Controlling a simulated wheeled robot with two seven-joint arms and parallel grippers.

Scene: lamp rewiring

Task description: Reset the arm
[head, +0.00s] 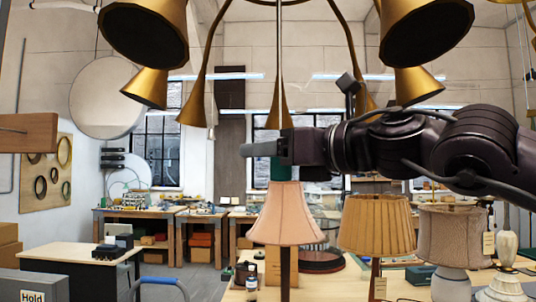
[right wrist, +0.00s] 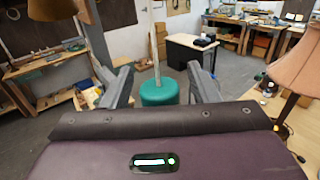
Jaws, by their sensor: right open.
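My right arm reaches in from the right in the head view, held level above the lampshades. My right gripper (head: 262,149) points left, in front of the far window. In the right wrist view my right gripper (right wrist: 160,78) has its two fingers spread wide apart. A teal cylinder (right wrist: 160,93) with a pale upright rod shows between them, but I cannot tell its distance. A teal patch (head: 281,169) also shows just below the gripper in the head view. No object is visibly held. My left gripper is not in view.
A pink lampshade (head: 286,214) stands below the gripper, with a pleated tan lampshade (head: 377,224) and a beige lampshade (head: 453,235) to its right. Brass chandelier cones (head: 147,88) hang overhead. A small desk (head: 73,256) stands at left. Open floor lies beyond the workbench.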

